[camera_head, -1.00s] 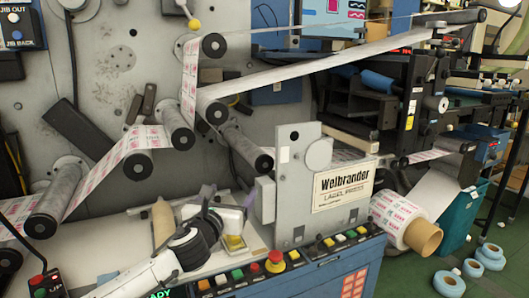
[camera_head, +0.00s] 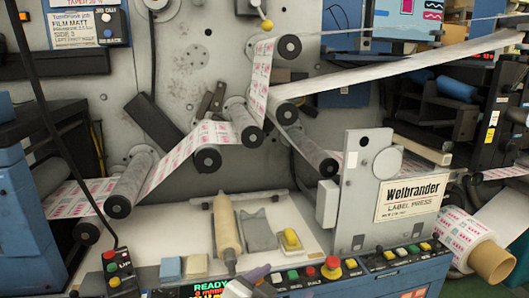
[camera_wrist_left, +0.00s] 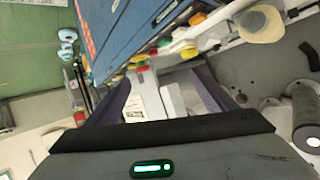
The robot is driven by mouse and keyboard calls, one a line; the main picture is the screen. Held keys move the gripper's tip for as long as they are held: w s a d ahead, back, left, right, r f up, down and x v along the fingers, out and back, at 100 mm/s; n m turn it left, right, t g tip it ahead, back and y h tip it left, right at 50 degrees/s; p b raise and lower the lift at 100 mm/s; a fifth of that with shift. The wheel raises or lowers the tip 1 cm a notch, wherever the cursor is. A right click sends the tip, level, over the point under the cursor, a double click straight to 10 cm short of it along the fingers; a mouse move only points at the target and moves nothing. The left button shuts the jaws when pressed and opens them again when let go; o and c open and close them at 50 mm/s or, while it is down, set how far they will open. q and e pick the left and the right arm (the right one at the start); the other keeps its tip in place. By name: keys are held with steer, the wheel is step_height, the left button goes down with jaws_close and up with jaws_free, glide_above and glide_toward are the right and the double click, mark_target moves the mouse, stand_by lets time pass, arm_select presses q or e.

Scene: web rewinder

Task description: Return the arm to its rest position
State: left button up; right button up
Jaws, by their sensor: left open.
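My left gripper (camera_head: 254,281) shows only in part at the bottom edge of the head view, in front of the press's button panel. In the left wrist view its two dark purple fingers (camera_wrist_left: 165,95) stand wide apart, with nothing held between them. The blue machine front (camera_wrist_left: 145,35) and its coloured buttons lie beyond the fingers there. The rest of my left arm is out of the head view. My right gripper is in neither view.
A white shelf (camera_head: 295,225) holds a tan roller (camera_head: 226,225), a grey block (camera_head: 259,232) and a yellow piece (camera_head: 291,238). A button panel with a red emergency stop (camera_head: 331,267) runs along the front. Printed web (camera_head: 180,158) passes over rollers above. A label roll (camera_head: 463,234) sits at right.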

arm_select(q)
steer(key=s+a+f+n+g, duration=0.1)
steer(key=s+a+f, duration=0.2)
steer(key=s+f, duration=0.35)
steer(key=s+a+f+n+g, duration=0.1)
steer(key=s+a+f, duration=0.3)
steer(key=f, duration=0.5)
steer(key=s+a+f+n+y, duration=0.1)
steer(key=s+a+f+n, duration=0.1)
steer(key=s+a+f, duration=0.3)
steer(key=s+a+f+n+g+y, duration=0.1)
steer(key=s+a+f+y, duration=0.1)
steer(key=s+a+f, duration=0.4)
steer(key=s+a, duration=0.1)
steer(key=s, duration=0.3)
steer(key=shift+s+a+f+n+y, duration=0.15)
steer(key=shift+s+a+n+y, duration=0.15)
steer(key=shift+n, duration=0.1)
